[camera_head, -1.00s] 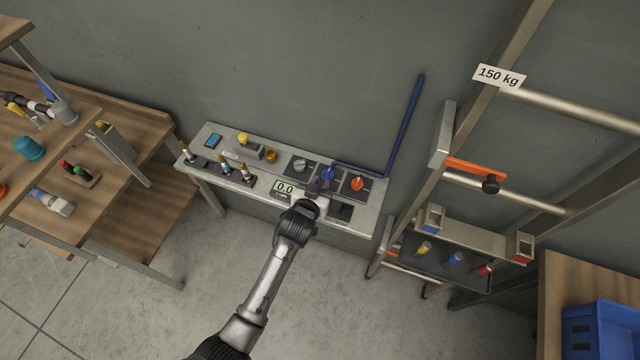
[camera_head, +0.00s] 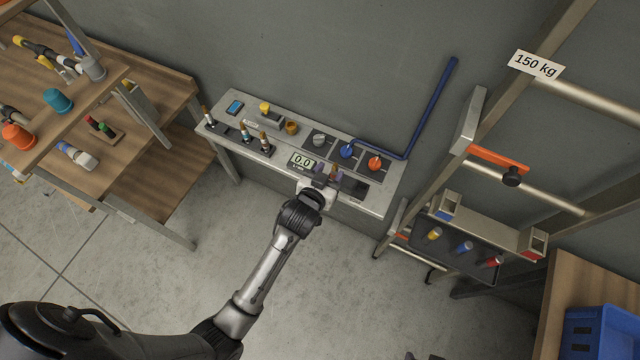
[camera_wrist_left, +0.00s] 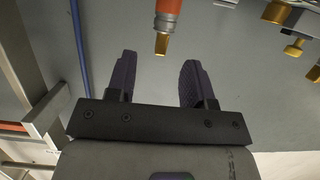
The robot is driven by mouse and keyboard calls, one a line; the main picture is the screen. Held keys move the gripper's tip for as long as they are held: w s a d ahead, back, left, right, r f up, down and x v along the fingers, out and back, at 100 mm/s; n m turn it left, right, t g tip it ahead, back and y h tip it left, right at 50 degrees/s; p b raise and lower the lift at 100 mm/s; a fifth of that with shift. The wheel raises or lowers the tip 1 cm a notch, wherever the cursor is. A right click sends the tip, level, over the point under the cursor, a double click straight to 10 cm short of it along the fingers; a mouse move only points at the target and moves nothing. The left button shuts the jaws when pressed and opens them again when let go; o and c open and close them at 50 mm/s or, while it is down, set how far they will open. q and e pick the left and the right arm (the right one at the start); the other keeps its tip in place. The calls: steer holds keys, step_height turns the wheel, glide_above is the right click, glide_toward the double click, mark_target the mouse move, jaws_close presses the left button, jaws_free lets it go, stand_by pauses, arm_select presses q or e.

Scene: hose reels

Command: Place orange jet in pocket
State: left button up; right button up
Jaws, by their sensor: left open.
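The orange jet appears in the left wrist view (camera_wrist_left: 167,24) as an orange body with a brass tip, just beyond my fingertips and apart from them. In the head view a small orange-brown piece (camera_head: 334,170), likely the same jet, shows at my left gripper (camera_head: 327,177), over the front of the grey bench. My left gripper also shows in the wrist view (camera_wrist_left: 157,72), fingers spread with nothing between them. The gripper hides part of the bench there. I cannot tell which recess is the pocket. My right gripper is out of view.
A blue pipe (camera_head: 432,105) rises behind. A rack with a dark tray (camera_head: 450,252) stands right; wooden shelving (camera_head: 165,85) stands left.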

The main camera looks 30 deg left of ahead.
arm_select(q)
steer(key=v, duration=0.6)
steer(key=shift+s, duration=0.15)
steer(key=s+a+f+m+g, duration=0.1)
steer(key=s+g, duration=0.4)
steer(key=s, duration=0.7)
steer(key=s+a+f+m+g, duration=0.1)
steer(key=s+a+f+g, duration=0.2)
steer(key=s, duration=0.9)
steer(key=a+g, duration=0.1)
steer(key=g, duration=0.2)
steer(key=shift+s, duration=0.2)
